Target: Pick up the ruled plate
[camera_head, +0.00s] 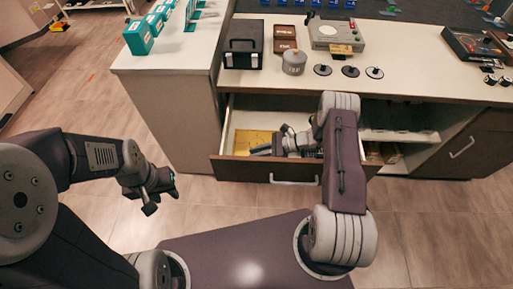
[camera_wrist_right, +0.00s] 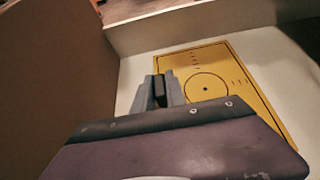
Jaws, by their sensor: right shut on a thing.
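The ruled plate (camera_head: 252,138) is a flat yellow sheet in the open drawer (camera_head: 228,168). In the right wrist view the plate (camera_wrist_right: 238,88) shows a black border, a circle with a centre dot and short ruled marks. My right gripper (camera_head: 262,151) reaches down into the drawer at the plate. In the right wrist view its fingers (camera_wrist_right: 161,92) are close together at the plate's left edge, shut on it. The exact contact is hidden by the fingers. My left gripper (camera_head: 163,199) hangs empty over the floor, left of the drawer, its fingers apart.
The counter above holds a black box (camera_head: 243,53), a grey lidded pot (camera_head: 294,62), a grey device (camera_head: 338,35) and several small black round pieces. Teal holders (camera_head: 139,37) stand at the left. The drawer's walls and front surround my right gripper.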

